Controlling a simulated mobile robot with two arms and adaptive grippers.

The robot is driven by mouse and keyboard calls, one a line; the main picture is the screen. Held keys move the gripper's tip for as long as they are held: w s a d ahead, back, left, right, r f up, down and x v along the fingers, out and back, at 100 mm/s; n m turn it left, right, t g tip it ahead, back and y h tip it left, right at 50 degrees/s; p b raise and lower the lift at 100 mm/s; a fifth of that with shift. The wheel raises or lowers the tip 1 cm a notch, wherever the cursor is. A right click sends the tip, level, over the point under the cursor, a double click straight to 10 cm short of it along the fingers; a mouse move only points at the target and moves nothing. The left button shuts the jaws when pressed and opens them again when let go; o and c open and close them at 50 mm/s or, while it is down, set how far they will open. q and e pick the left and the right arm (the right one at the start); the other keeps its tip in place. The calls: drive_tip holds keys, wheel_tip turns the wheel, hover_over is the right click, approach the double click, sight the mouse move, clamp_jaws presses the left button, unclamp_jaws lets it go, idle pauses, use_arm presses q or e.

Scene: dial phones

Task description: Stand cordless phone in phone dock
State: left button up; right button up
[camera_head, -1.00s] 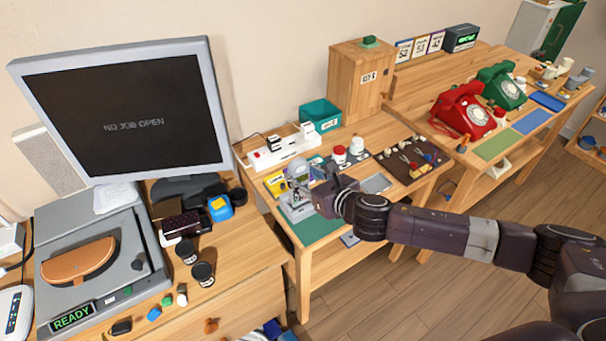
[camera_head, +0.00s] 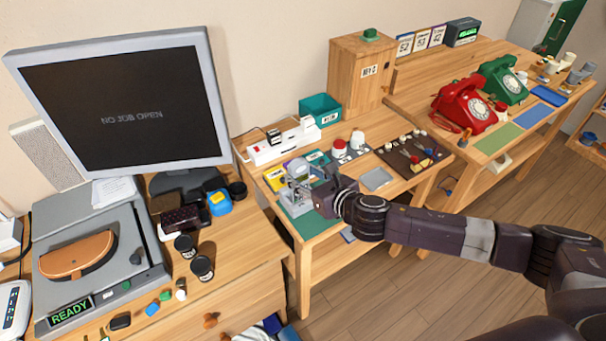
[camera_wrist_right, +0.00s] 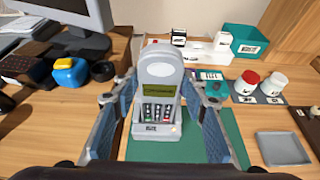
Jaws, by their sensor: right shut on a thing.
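The cordless phone (camera_wrist_right: 160,78) is a light grey handset with a green screen and keypad, upright in the right wrist view. My right gripper (camera_wrist_right: 159,75) is shut on it, one finger on each side. The phone's lower end meets or overlaps a grey labelled base, the phone dock (camera_wrist_right: 153,129), on the green mat (camera_wrist_right: 205,150). I cannot tell whether the phone is fully seated. In the head view my right gripper (camera_head: 308,183) partly hides the phone and stands over the dock (camera_head: 293,209). My left gripper is not in view.
A teal bin (camera_head: 320,110) and a white power strip (camera_head: 284,145) stand behind. Red-lidded and white jars (camera_head: 339,148) and a grey tray (camera_head: 377,179) are to the right. A desk with a monitor (camera_head: 118,100) is at left.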

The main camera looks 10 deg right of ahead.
drive_tip(key=o, duration=1.4)
drive_tip(key=shift+c, duration=0.2)
